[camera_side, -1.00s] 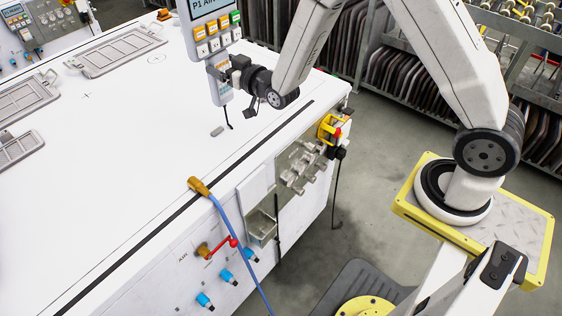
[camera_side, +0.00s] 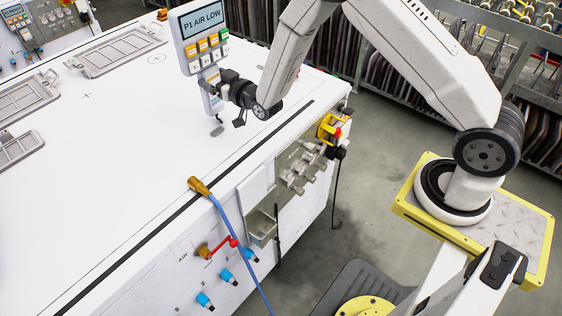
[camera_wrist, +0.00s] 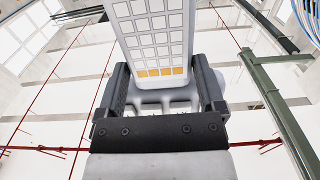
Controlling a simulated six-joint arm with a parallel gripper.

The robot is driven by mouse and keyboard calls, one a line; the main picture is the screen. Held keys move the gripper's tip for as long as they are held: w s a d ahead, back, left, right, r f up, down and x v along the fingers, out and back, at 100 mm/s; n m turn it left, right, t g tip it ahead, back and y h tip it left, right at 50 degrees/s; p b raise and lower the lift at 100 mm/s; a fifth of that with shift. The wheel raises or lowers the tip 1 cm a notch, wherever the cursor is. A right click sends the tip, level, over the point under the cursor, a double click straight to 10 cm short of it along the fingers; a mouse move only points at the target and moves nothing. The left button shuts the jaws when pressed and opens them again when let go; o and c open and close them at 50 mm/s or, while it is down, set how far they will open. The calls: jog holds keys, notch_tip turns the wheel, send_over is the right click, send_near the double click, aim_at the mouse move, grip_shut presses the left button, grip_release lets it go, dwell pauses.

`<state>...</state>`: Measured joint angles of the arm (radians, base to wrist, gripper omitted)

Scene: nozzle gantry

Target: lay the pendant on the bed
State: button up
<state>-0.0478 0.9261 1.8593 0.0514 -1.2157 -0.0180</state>
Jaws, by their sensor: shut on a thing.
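The pendant (camera_side: 204,38) is a pale grey control box with a screen reading "P1 AIR LOW" and rows of white, orange and green buttons. It stands upright above the white bed (camera_side: 110,170). My gripper (camera_side: 214,88) is shut on the narrow lower part of the pendant. The pendant's bottom end is close to the bed surface; I cannot tell whether it touches. In the wrist view the pendant's button face (camera_wrist: 152,40) rises between the two dark fingers of my gripper (camera_wrist: 165,95).
Metal frames (camera_side: 115,52) lie on the bed at the back left. A brass fitting (camera_side: 198,186) with a blue hose sits at the front edge. A yellow holder (camera_side: 328,128) is on the bed's right side. The middle of the bed is clear.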

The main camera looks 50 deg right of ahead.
jog(key=shift+f, duration=1.6)
jog(key=o, duration=1.3)
jog(key=shift+s, duration=0.1)
jog(key=s, duration=1.1)
jog(key=shift+s, duration=0.4)
